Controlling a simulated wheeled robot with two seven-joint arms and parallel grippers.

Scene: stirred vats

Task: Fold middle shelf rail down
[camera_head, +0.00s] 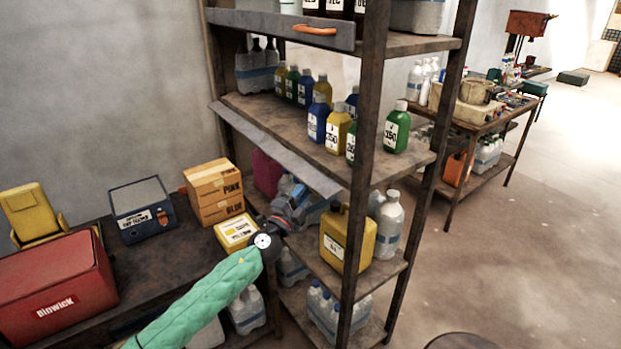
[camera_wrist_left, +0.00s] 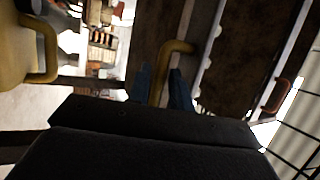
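The middle shelf rail (camera_head: 280,150) is a long grey plank along the front of the middle shelf (camera_head: 262,108). It is tilted outward, its broad face showing from above. My left gripper (camera_head: 292,206) is just below the rail, and its fingertips are partly hidden in the head view. In the left wrist view, the blue fingers of my left gripper (camera_wrist_left: 166,90) lie on both sides of an orange-yellow handle (camera_wrist_left: 176,47) and look closed on it. The rail's handle is hidden from the head view. My right gripper is not in view.
The top shelf rail (camera_head: 275,27) stands upright, with an orange handle. Bottles stand on the middle shelf behind the rail. A yellow jug (camera_head: 346,238) is on the lower shelf near my gripper. A bench (camera_head: 165,250) with boxes stands left.

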